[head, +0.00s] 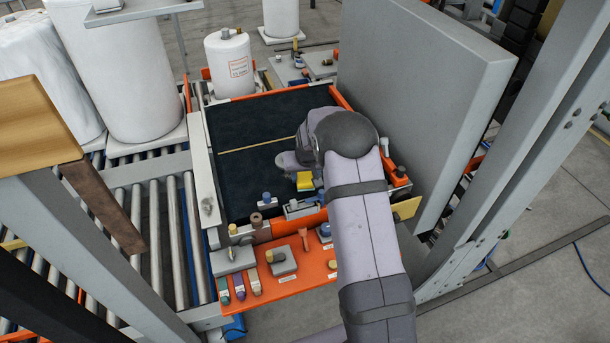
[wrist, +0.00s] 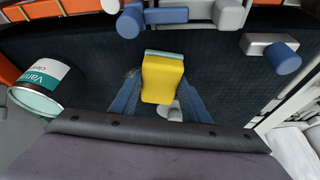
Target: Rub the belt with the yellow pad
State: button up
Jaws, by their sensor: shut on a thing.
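The yellow pad (wrist: 162,80) shows in the wrist view with a pale teal layer along its top edge. My gripper (wrist: 158,98) is shut on it, with one blue-grey finger on each side. In the head view the yellow pad (head: 305,181) shows just left of my arm, over the near right part of the belt. The belt (head: 245,125) is a dark flat surface inside an orange and grey frame, with a thin tan line across it. My forearm hides part of the belt. I cannot tell whether the pad touches the belt.
An orange panel (head: 310,268) with several knobs and small tools lies along the belt's near side. A labelled can (wrist: 40,88) is at the left of the wrist view. A tall grey panel (head: 425,90) stands right of the belt. White tanks (head: 230,65) stand behind.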

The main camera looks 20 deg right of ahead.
jog(key=shift+f, duration=0.25)
jog(key=shift+a, duration=0.1)
jog(key=shift+w+a+r, duration=0.15)
jog(key=shift+w+a, duration=0.05)
jog(key=shift+a, duration=0.7)
